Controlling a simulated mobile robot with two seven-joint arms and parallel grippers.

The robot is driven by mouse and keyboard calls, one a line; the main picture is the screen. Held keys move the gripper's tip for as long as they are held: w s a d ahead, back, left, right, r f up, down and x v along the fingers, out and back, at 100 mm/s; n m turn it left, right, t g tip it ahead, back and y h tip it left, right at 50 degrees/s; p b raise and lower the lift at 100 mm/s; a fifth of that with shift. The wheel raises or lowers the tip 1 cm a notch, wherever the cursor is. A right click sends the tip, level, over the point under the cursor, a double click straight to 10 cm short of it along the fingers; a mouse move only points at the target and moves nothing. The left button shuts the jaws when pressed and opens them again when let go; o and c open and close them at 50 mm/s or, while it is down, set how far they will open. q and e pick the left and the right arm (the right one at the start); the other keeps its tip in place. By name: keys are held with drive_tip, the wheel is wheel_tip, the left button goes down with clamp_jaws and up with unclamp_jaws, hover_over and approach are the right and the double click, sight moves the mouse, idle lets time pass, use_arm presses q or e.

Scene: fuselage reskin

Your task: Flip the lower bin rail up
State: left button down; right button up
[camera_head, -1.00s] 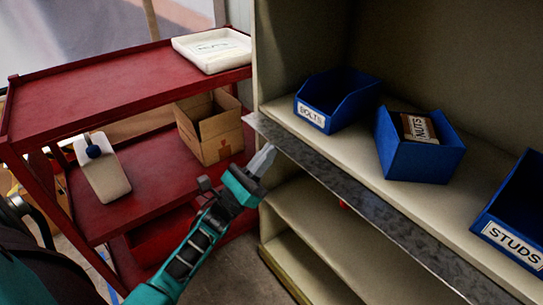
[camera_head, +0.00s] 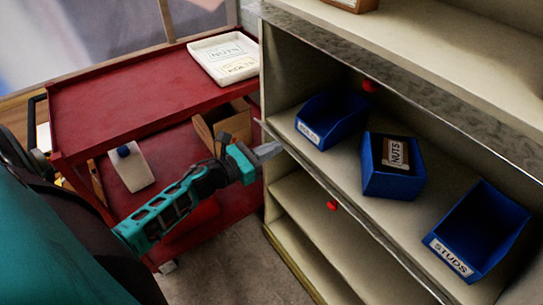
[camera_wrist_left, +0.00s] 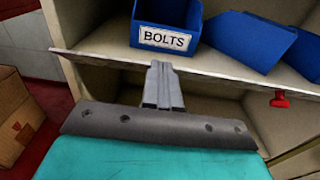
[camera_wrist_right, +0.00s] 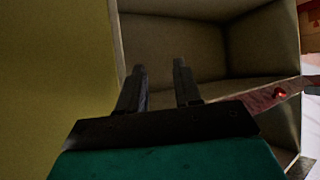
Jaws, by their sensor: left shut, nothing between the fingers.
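The lower bin rail (camera_head: 345,203) is a long thin grey strip along the front edge of the shelf with the blue bins. It shows nearly edge-on, and its exact tilt is hard to tell. In the left wrist view the rail (camera_wrist_left: 100,57) is a pale edge below the BOLTS bin. My left gripper (camera_head: 278,149) is shut and empty at the rail's left end. Its fingertips (camera_wrist_left: 160,65) overlap the rail edge in the left wrist view; I cannot tell whether they touch. My right gripper (camera_wrist_right: 159,68) is open and empty, facing a shelf compartment, and is outside the head view.
Blue bins stand on the shelf: bolts (camera_head: 330,118), nuts (camera_head: 392,182) and studs (camera_head: 480,235). Red knobs sit under the upper rail (camera_head: 370,86) and under the lower one (camera_head: 332,205). A red cart (camera_head: 150,90) with a white tray (camera_head: 223,85) stands at left.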

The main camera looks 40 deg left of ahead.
use_arm(q)
drive_tip(key=shift+w+d+r+b, duration=0.35)
drive_tip(key=shift+w+r, duration=0.45)
drive_tip(key=shift+w, duration=0.05)
drive_tip(key=shift+w+d+r+b, duration=0.3)
drive_tip(key=shift+w+r, duration=0.5)
drive_tip(key=shift+w, duration=0.05)
use_arm(e)
drive_tip(key=shift+f, duration=0.45)
use_arm(q)
drive_tip(key=shift+w+r, duration=0.1)
